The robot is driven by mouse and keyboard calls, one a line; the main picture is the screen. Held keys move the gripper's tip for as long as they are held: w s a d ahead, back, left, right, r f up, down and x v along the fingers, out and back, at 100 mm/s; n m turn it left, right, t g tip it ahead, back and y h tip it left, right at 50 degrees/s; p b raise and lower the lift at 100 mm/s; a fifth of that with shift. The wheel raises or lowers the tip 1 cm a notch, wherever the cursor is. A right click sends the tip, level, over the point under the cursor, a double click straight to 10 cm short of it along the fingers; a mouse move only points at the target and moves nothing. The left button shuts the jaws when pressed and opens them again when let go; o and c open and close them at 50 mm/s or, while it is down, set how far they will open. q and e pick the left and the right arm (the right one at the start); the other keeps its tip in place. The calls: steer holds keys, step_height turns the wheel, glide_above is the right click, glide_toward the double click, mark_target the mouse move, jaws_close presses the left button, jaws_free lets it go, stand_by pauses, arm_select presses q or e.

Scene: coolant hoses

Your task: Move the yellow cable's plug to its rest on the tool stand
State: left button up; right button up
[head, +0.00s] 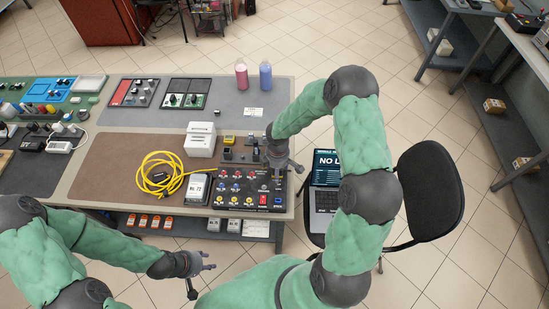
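The yellow cable (157,173) lies in a loose coil on the brown mat. One strand runs right toward the black panel (243,190) with coloured connectors; I cannot make out its plug. A small dark stand (240,151), possibly the tool stand, is behind the panel, beside a yellow item (229,139). My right gripper (286,167) points down over the panel's back right corner; whether it holds anything is too small to tell. My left gripper (209,262) is open and empty, in front of the table's front edge and below it in the picture.
A white box (201,139) stands left of the stand. A grey meter (198,189) sits between coil and panel. Red and blue bottles (241,75) stand at the back. A laptop (325,178) and black chair (428,190) are on the right. The grey mat's middle is mostly clear.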

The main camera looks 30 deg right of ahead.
stand_by(0.8)
jaws_close()
steer(key=shift+s+f, duration=0.1)
steer(key=shift+f, duration=0.05)
steer(key=shift+a, duration=0.1)
steer(key=shift+s, duration=0.1)
